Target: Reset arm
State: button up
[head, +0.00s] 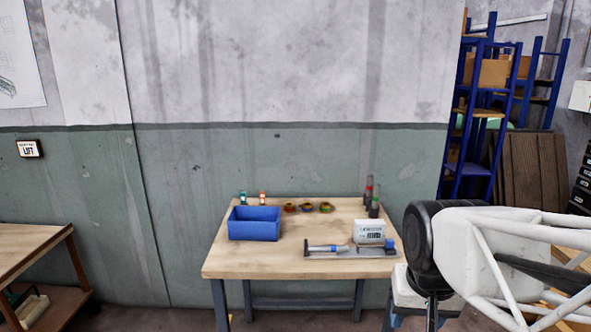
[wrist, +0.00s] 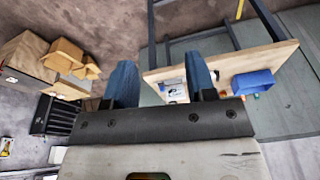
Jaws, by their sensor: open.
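My gripper (wrist: 160,72) shows in the wrist view with two blue fingers wide apart and nothing between them. It is away from the table, and I do not make it out in the head view. The wooden table (head: 225,262) stands against the wall. It bears a blue bin (head: 254,224), three small coloured rings (head: 307,207) in a row at the back, a white box (head: 370,231) and a tool with a blue part (head: 328,248). In the wrist view the table (wrist: 222,61) is tilted, with the blue bin (wrist: 253,84) on it.
Two small bottles (head: 262,198) stand behind the bin, and dark upright items (head: 371,192) stand at the back right of the table. A white tubular form with a black round end fills the lower right. A blue rack (head: 488,120) stands at the right; another bench (head: 30,245) is at the left.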

jog(key=shift+n, duration=0.7)
jog(key=s, duration=0.1)
jog(key=s+f, duration=0.1)
jog(key=s, duration=0.2)
jog(key=shift+s+a+f, duration=0.25)
jog(key=shift+s+f, duration=0.15)
